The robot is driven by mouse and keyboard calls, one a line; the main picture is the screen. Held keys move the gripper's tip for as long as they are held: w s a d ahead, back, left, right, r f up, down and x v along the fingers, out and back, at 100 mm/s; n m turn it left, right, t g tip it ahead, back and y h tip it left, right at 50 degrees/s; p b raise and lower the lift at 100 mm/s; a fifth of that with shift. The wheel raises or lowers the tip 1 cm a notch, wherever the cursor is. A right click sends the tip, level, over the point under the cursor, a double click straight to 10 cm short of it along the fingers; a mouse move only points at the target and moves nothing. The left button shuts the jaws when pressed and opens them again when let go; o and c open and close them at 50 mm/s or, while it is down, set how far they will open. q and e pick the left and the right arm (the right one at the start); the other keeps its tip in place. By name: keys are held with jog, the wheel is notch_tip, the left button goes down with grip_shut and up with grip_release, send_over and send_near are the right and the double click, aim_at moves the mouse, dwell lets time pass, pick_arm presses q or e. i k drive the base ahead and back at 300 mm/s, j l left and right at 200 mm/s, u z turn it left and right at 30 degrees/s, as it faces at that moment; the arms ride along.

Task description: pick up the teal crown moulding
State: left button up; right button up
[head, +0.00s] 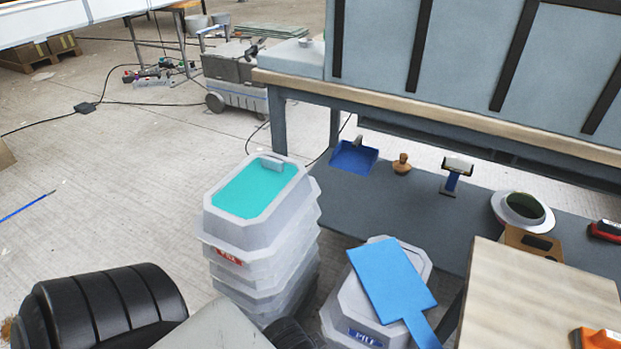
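I cannot make out a teal crown moulding for certain. The one teal thing in the head view is a flat teal surface (256,191) inside the top tub of a stack of grey tubs (262,252), left of the middle. It looks like a level fill rather than a moulding. A small grey block (272,163) sits at the far rim of that tub. Neither of my grippers can be made out in this view.
A grey tub (345,318) with a blue flat paddle (392,280) on top stands right of the stack. A grey bench (440,110) fills the upper right, with a blue dustpan (353,159) below it. A wooden top (535,300) is lower right. Open floor (130,200) lies left.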

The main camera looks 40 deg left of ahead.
aim_at(250, 215)
jog(key=u, duration=1.75)
jog(key=i+j+z, duration=0.1)
jog(key=j, duration=0.2)
jog(key=i+j+z, duration=0.1)
jog(key=j, duration=0.2)
jog(key=i+j+z, duration=0.1)
jog(key=j, duration=0.25)
jog(key=i+l, duration=0.05)
